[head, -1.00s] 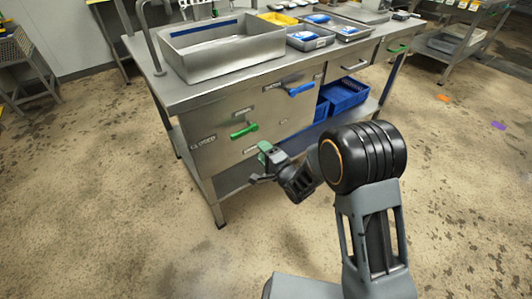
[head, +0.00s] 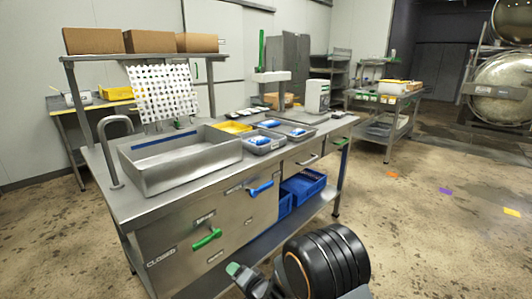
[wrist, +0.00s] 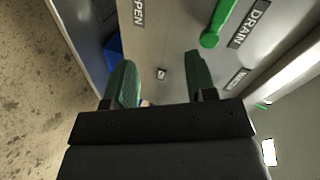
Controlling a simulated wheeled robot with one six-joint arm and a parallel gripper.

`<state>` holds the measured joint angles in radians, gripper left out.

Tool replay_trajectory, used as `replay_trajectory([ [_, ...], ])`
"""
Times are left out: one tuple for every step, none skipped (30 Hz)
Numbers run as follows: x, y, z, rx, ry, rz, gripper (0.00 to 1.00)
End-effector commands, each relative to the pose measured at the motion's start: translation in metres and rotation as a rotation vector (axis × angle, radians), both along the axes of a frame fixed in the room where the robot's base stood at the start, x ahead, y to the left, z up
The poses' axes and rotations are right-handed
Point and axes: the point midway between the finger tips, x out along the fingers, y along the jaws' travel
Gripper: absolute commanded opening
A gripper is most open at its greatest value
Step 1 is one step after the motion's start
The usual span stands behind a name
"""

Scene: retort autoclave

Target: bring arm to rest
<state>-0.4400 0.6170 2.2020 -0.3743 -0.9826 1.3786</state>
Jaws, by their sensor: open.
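My gripper (wrist: 161,85) shows in the wrist view with its two green fingertips spread apart and nothing between them. It faces the steel front panel of the sink bench. A green lever handle (wrist: 218,22) labelled DRAIN is on that panel, beyond the fingers and apart from them. In the head view my gripper (head: 240,273) is low at the bottom, in front of the bench, partly cut off and hidden by my arm. The green handle (head: 207,239) and a blue handle (head: 260,188) sit on the panel above it.
The steel bench (head: 120,200) carries a deep sink (head: 180,165), a tap (head: 108,150) and grey trays with blue packs (head: 265,143). Blue crates (head: 303,187) stand on its lower shelf. A cart (head: 385,105) stands at the back right.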

Motion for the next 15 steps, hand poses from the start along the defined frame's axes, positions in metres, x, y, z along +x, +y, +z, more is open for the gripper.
replay_trajectory([
  [-0.005, -0.01, -0.02, -0.148, 0.026, 0.003, 0.51],
  [-0.009, -0.017, -0.028, -0.248, 0.038, 0.012, 0.51],
  [-0.013, -0.029, -0.031, -0.376, 0.054, 0.026, 0.51],
  [-0.016, -0.039, -0.029, -0.468, 0.069, 0.039, 0.51],
  [-0.02, -0.05, -0.024, -0.557, 0.087, 0.054, 0.51],
  [-0.026, -0.065, -0.015, -0.666, 0.112, 0.08, 0.51],
  [-0.031, -0.077, -0.006, -0.743, 0.134, 0.102, 0.51],
  [-0.037, -0.09, 0.005, -0.816, 0.159, 0.126, 0.51],
  [-0.046, -0.106, 0.023, -0.902, 0.194, 0.161, 0.51],
  [-0.054, -0.119, 0.038, -0.96, 0.224, 0.19, 0.51],
  [-0.062, -0.131, 0.055, -1.012, 0.254, 0.222, 0.51],
  [-0.075, -0.147, 0.079, -1.073, 0.297, 0.266, 0.51],
  [-0.085, -0.159, 0.1, -1.112, 0.327, 0.302, 0.51],
  [-0.096, -0.17, 0.119, -1.141, 0.359, 0.336, 0.51],
  [-0.111, -0.183, 0.146, -1.17, 0.394, 0.381, 0.51],
])
